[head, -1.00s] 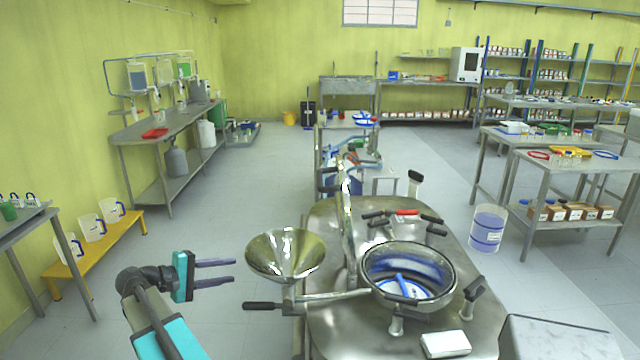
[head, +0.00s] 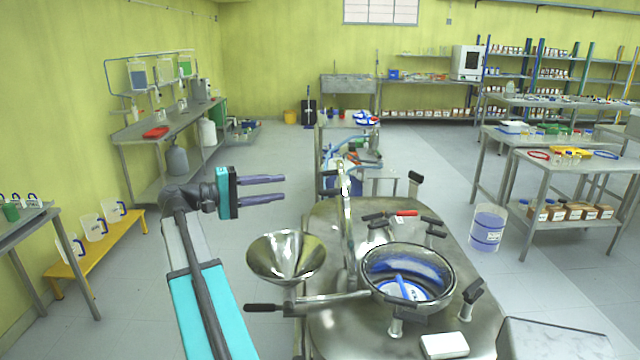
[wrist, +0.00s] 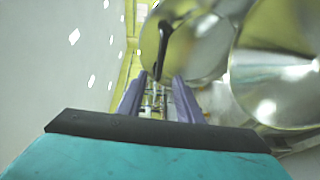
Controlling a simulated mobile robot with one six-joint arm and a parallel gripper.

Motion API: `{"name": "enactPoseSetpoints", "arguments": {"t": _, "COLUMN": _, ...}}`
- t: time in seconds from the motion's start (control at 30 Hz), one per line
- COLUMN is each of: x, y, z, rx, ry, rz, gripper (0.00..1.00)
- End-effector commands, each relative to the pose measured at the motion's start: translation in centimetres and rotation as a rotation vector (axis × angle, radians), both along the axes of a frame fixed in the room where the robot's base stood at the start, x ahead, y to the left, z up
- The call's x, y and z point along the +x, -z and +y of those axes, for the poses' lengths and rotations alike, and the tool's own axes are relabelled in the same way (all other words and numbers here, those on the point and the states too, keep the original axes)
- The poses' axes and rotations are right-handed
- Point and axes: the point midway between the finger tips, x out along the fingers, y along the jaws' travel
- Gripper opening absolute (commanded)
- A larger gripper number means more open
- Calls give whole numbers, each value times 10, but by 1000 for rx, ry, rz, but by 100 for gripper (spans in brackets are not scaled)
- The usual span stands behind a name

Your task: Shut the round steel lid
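The round steel lid (head: 272,262) is a shiny dished disc. In the head view it stands swung out to the left of the round opening (head: 452,275) on the steel vessel top, joined to it by a metal bar. The opening is uncovered, with blue and white inside. A black handle (head: 262,307) sticks out left below the lid. My gripper (head: 284,188) is open and empty, fingers pointing right, above the lid in the picture and apart from it. In the wrist view the open fingers (wrist: 160,80) point toward blurred round steel surfaces; which is the lid I cannot tell.
The steel vessel top (head: 335,335) carries several black-handled clamps, a curved steel pipe (head: 346,225) and a white block (head: 444,346). A yellow bench (head: 97,245) with jugs stands at left.

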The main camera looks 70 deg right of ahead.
Motion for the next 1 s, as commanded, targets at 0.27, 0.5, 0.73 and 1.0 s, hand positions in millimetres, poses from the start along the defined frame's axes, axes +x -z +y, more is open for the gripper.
{"name": "enactPoseSetpoints", "arguments": {"t": 0.27, "x": -2, "y": 0, "z": -2, "rx": 1, "ry": -1, "rz": -1, "gripper": 33}}
{"name": "enactPoseSetpoints", "arguments": {"t": 0.5, "x": -16, "y": 1, "z": -14, "rx": 1, "ry": 2, "rz": -1, "gripper": 33}}
{"name": "enactPoseSetpoints", "arguments": {"t": 0.73, "x": -38, "y": 3, "z": -36, "rx": 1, "ry": 1, "rz": 1, "gripper": 33}}
{"name": "enactPoseSetpoints", "arguments": {"t": 1.0, "x": -66, "y": 5, "z": -63, "rx": 1, "ry": 1, "rz": 0, "gripper": 33}}
